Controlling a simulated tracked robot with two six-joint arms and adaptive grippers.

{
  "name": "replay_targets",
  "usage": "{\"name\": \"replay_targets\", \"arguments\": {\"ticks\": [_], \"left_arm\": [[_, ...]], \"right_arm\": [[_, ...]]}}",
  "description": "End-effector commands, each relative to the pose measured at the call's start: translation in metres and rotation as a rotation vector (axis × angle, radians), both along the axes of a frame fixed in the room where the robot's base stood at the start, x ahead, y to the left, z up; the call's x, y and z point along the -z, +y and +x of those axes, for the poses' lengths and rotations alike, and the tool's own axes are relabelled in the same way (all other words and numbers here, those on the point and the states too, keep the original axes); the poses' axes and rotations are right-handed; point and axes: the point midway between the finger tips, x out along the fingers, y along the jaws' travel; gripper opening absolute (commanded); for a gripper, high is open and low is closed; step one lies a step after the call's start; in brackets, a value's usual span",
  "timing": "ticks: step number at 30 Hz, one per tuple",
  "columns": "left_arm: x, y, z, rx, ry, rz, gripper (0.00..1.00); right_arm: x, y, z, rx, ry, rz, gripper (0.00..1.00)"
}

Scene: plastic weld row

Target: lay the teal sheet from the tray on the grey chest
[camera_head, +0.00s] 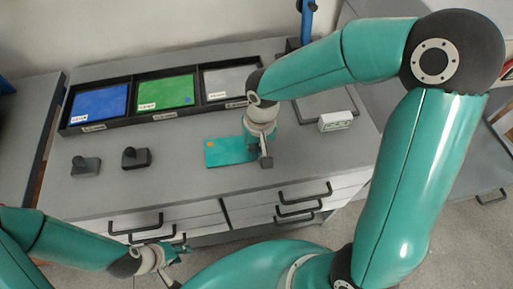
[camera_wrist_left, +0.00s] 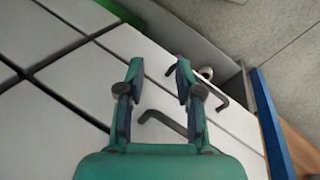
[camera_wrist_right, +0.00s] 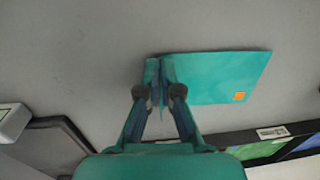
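The teal sheet (camera_head: 228,152), with an orange mark at one corner, is above or on the front middle of the grey chest (camera_head: 180,185); I cannot tell whether it touches the top. My right gripper (camera_head: 265,155) is at the sheet's right edge. In the right wrist view, the fingers (camera_wrist_right: 159,72) are shut on the edge of the teal sheet (camera_wrist_right: 215,78), which spreads to the right. My left gripper (camera_head: 180,250) is open and empty, in front of the chest's drawers; its spread fingers (camera_wrist_left: 155,80) show in the left wrist view.
A black three-part holder (camera_head: 133,111) with blue, green and whitish sheets stands at the back. Two dark handled blocks (camera_head: 86,166) (camera_head: 135,158) sit at the left. A dark-rimmed grey tray (camera_head: 325,104) and a small white device (camera_head: 335,121) are at the right, partly behind my right arm.

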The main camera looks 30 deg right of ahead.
Motion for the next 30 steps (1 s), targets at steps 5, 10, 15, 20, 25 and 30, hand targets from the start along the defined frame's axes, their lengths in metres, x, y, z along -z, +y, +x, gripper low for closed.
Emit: {"name": "replay_targets", "arguments": {"ticks": [5,10,15,20,25,30], "left_arm": [[0.000,0.000,0.000,0.000,0.000,0.000,0.35],[0.002,0.000,0.000,0.000,0.000,0.000,0.35],[0.002,0.000,0.000,0.000,0.000,0.000,0.35],[0.002,0.000,0.000,0.000,0.000,0.000,0.35],[-0.001,0.000,0.000,0.000,0.000,0.000,0.35],[-0.003,0.000,0.000,0.000,0.000,0.000,0.35]], "right_arm": [[0.000,0.000,0.000,-0.001,-0.001,0.000,0.00],[0.001,0.000,0.000,-0.001,-0.001,0.000,0.16],[0.001,0.000,0.001,-0.001,-0.001,0.000,0.31],[0.001,0.000,0.001,-0.002,-0.001,0.000,0.31],[-0.004,0.000,0.001,-0.002,-0.002,0.000,0.31],[-0.026,-0.001,0.001,-0.002,-0.006,-0.001,0.31]]}}
